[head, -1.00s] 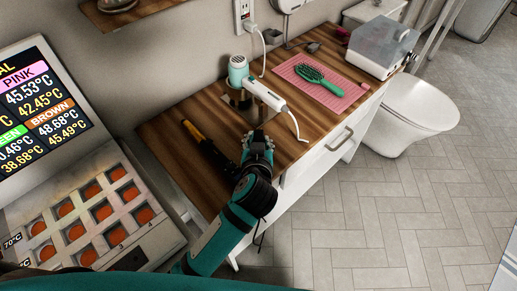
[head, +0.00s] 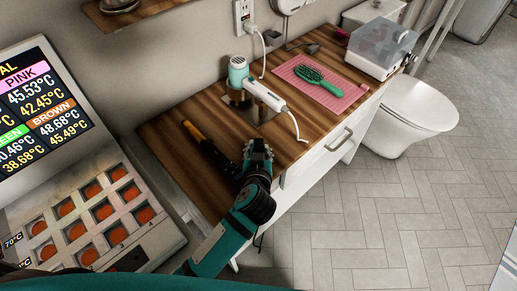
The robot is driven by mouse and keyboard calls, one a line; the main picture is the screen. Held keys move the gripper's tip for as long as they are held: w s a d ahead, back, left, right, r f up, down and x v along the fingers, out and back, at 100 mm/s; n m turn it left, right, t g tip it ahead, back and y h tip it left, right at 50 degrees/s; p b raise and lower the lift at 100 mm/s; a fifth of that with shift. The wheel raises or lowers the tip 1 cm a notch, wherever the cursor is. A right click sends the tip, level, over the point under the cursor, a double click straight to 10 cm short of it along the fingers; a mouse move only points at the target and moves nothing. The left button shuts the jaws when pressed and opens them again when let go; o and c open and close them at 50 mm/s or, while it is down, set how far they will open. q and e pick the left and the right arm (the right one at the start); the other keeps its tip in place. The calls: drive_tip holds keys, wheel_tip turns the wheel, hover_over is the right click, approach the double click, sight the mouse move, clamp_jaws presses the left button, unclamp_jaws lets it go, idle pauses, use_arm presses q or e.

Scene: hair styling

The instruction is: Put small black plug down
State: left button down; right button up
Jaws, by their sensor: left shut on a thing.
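My left gripper (head: 258,150) is over the front edge of the wooden counter (head: 180,175), near its middle. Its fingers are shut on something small. The small black plug cannot be made out clearly against the dark fingers. A thin black cord (head: 262,238) hangs below my left wrist. A black tool with an orange-yellow end (head: 194,132) lies on the counter left of the gripper. My right gripper is out of view.
A teal and white hair dryer (head: 238,72) stands in a holder, with a white corded appliance (head: 265,96) beside it. A green brush (head: 318,82) lies on a pink mat (head: 340,103). A panel with orange buttons (head: 92,205) stands at left. Bare counter shows left of the gripper.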

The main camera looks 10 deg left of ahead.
use_arm(q)
drive_tip(key=c, duration=1.3)
unclamp_jaws()
drive_tip(key=shift+s+f, duration=0.2)
drive_tip(key=shift+f, duration=0.45)
drive_tip(key=shift+o, duration=1.1)
drive_tip(key=shift+f, duration=0.15)
drive_tip(key=shift+w+r+b, duration=0.1)
drive_tip(key=shift+r+b, duration=0.1)
drive_tip(key=shift+b, duration=0.2)
drive_tip(key=r+p+v, duration=0.1)
drive_tip(key=v, duration=1.1)
drive_tip(key=shift+r, duration=0.35)
drive_tip(key=shift+w, duration=0.15)
